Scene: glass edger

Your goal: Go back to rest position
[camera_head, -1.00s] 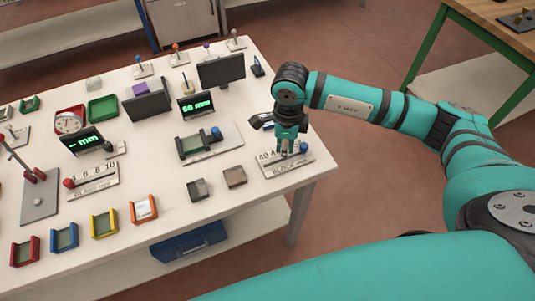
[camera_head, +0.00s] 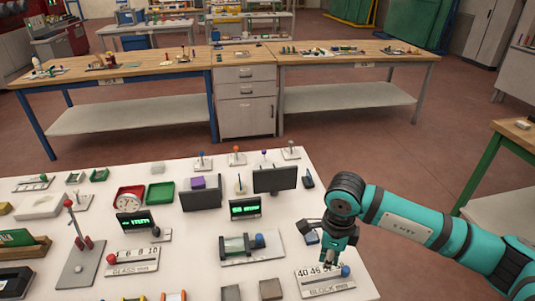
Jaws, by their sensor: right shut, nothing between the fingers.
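My right gripper (camera_head: 330,262) points down over the back edge of the block scale (camera_head: 322,289), at the right end of the white table (camera_head: 200,275). Its fingers are shut with nothing between them. The blue knob (camera_head: 345,271) of the scale is just right of the fingertips; I cannot tell whether they touch. My right arm comes in from the right edge. My left gripper is not in view.
The glass scale (camera_head: 132,262), small displays, a clamp fixture (camera_head: 250,246), a dark monitor (camera_head: 274,180) and two small blocks crowd the white table. Wooden workbenches (camera_head: 130,72) stand behind it. A green-legged bench (camera_head: 480,172) is at right, with open floor between.

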